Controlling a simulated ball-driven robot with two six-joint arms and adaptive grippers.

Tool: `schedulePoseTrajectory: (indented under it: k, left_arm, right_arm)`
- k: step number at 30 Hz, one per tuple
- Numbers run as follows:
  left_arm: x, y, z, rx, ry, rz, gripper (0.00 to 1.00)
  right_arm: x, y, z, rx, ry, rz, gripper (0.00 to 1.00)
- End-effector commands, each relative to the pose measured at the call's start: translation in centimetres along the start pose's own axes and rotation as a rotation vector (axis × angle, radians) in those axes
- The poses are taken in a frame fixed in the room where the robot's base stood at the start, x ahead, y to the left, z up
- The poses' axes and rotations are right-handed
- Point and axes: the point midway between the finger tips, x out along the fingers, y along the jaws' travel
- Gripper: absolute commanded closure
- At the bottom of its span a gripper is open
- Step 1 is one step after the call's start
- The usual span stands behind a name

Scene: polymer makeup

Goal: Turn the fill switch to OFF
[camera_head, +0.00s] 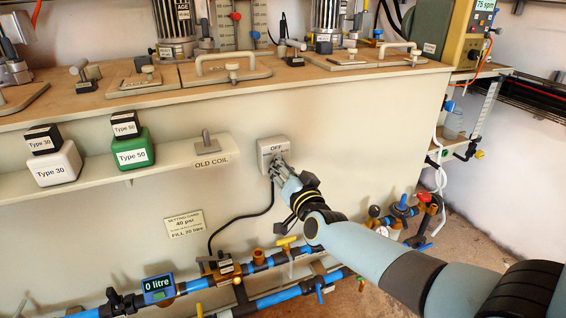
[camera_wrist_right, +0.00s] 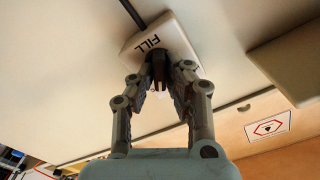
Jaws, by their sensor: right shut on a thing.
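The fill switch (camera_head: 272,150) is a pale box on the front panel, with "OFF" readable at its top in the head view. It also shows in the right wrist view (camera_wrist_right: 160,38), upside down, with "FILL" readable. My right gripper (camera_head: 278,166) reaches the box from below right. In the wrist view its fingertips (camera_wrist_right: 162,72) are closed around a dark knob on the box face. The knob is mostly hidden by the fingers, so its pointing direction cannot be told. My left gripper is not in view.
A shelf (camera_head: 100,179) left of the switch carries a white Type 30 container (camera_head: 52,165) and a green Type 50 container (camera_head: 133,150). A black cable (camera_head: 240,218) drops from the switch. Blue pipes (camera_head: 195,285) with valves and a "0 litre" meter (camera_head: 158,288) run below.

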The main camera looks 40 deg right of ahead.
Motion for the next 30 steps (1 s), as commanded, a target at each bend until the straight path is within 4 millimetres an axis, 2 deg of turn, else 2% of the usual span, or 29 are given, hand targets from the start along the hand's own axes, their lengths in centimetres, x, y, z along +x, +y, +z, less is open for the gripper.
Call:
schedulePoseTrajectory:
  k: [1, 9, 15, 30]
  left_arm:
    - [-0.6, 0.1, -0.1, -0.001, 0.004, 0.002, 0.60]
    - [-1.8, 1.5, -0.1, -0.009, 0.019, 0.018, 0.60]
    - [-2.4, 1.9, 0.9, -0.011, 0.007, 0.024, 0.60]
    - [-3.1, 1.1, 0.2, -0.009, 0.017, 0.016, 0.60]
  right_arm:
    - [0.2, -0.4, -0.6, -0.041, 0.005, -0.002, 1.00]
    - [0.3, -0.5, -0.5, -0.276, 0.005, -0.002, 1.00]
    - [0.3, -0.5, -0.4, -0.412, 0.006, -0.002, 1.00]
    - [0.3, -0.5, -0.3, -0.550, 0.008, -0.002, 1.00]
